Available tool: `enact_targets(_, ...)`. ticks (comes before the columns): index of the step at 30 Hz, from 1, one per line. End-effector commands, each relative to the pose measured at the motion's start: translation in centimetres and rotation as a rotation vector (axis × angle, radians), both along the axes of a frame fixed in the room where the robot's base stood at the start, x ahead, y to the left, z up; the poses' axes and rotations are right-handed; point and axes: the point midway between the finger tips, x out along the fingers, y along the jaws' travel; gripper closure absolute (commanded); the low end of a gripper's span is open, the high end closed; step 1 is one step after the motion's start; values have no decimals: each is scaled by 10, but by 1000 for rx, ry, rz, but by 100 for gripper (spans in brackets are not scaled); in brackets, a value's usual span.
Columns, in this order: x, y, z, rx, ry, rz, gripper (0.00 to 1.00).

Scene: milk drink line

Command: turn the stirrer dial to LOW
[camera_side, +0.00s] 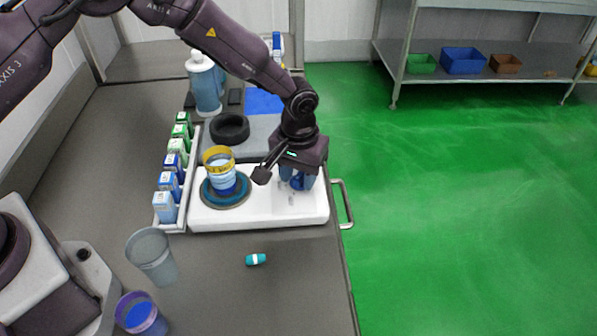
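The stirrer is a white slab-like unit (258,219) on the grey bench. On its left part is a round blue-and-dark plate (207,196), with a clear cup (220,170) that has a yellow rim and blue bands standing on it. My gripper (297,183) points down over the right part of the unit. A small blue piece, which looks like the dial (298,183), shows at the fingertips. The gripper's body and fingers hide most of it. Whether the fingers touch it, and its setting, I cannot tell.
A rack of small cartons (171,185) stands left of the stirrer, with a dark ring (229,128) and a pump bottle (204,85) behind. A grey cup (151,256), a purple-rimmed cup (140,314) and a teal capsule-shaped item (256,259) are in front. The bench ends just right of the unit.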

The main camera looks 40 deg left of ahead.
Motion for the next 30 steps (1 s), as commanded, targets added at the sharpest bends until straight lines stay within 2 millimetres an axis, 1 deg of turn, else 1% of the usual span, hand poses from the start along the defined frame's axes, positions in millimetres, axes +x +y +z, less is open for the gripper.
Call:
enact_targets(4,0,0,0,0,0,0,61)
enact_targets(5,0,0,0,0,0,0,68)
enact_targets(6,0,0,0,0,0,0,77)
enact_targets(8,0,0,0,0,0,-1,90)
enact_targets(9,0,0,0,0,0,-1,100)
enact_targets(20,0,0,1,1,0,-30,100)
enact_targets(26,0,1,1,1,0,-127,100)
enact_targets(30,0,1,1,1,0,-236,100)
